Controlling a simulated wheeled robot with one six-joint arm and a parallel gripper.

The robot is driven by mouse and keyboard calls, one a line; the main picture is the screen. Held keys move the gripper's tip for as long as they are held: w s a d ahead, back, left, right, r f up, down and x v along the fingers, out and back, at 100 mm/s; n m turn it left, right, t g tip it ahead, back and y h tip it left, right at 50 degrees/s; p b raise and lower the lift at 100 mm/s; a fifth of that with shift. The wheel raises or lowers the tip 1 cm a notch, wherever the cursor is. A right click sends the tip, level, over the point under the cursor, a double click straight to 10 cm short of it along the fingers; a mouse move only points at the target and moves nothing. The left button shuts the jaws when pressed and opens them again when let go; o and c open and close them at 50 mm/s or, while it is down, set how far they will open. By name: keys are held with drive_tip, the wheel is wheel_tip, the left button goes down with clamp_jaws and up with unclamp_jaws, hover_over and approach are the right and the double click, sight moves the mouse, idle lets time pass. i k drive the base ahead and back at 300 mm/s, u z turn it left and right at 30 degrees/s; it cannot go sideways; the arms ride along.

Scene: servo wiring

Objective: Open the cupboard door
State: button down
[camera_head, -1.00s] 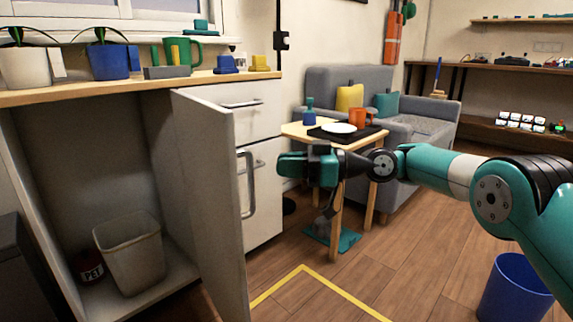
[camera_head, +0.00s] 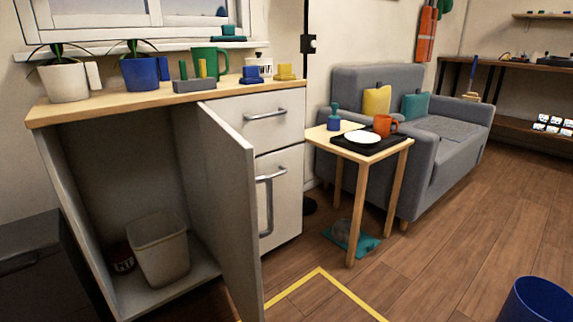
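The cupboard door (camera_head: 226,205) stands wide open, swung out toward me from the counter. A metal bar handle (camera_head: 265,205) shows beside the door's right edge; I cannot tell fully how it joins the door. The open cupboard (camera_head: 110,170) shows its inside, with a light waste bin (camera_head: 160,248) and a small dark red can (camera_head: 121,258) on its floor. My gripper and arm are out of view.
Drawer fronts (camera_head: 262,115) are right of the door. A small wooden table (camera_head: 383,150) with a black tray stands before a grey sofa (camera_head: 450,125). A blue bin (camera_head: 540,300) is at the lower right.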

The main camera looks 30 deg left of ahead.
sight(229, 159)
drive_tip(key=z, duration=0.35)
drive_tip(key=i, duration=0.25)
drive_tip(key=u, duration=1.95)
